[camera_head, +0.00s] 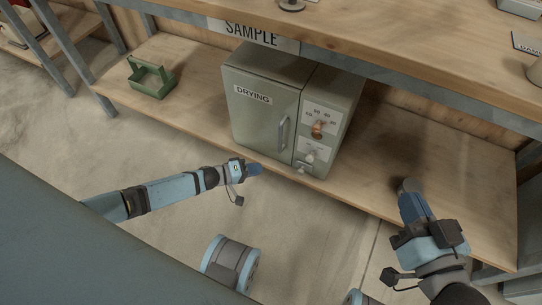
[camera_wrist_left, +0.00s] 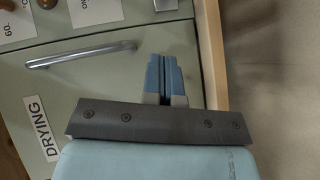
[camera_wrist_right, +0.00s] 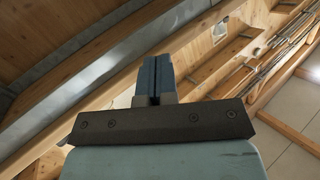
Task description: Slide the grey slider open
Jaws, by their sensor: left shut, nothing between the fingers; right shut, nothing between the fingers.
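A grey-green cabinet labelled DRYING (camera_head: 262,110) stands on the lower shelf, its door shut, with a vertical bar handle (camera_head: 283,133); the handle also shows in the left wrist view (camera_wrist_left: 80,55). Low on the panel right of the door is a small pale grey piece (camera_head: 308,158), which looks like the slider; a pale block shows at the left wrist view's top edge (camera_wrist_left: 166,4). My left gripper (camera_head: 255,169) is shut and empty, in front of the door's lower edge, apart from that piece. My right gripper (camera_head: 412,204) is shut and empty, right of the cabinet.
A copper-coloured knob (camera_head: 318,129) sits above the grey piece. A green open carrier (camera_head: 151,78) stands on the shelf (camera_head: 190,95) to the left. The upper bench (camera_head: 400,45) overhangs the cabinet. The shelf right of the cabinet looks mostly clear.

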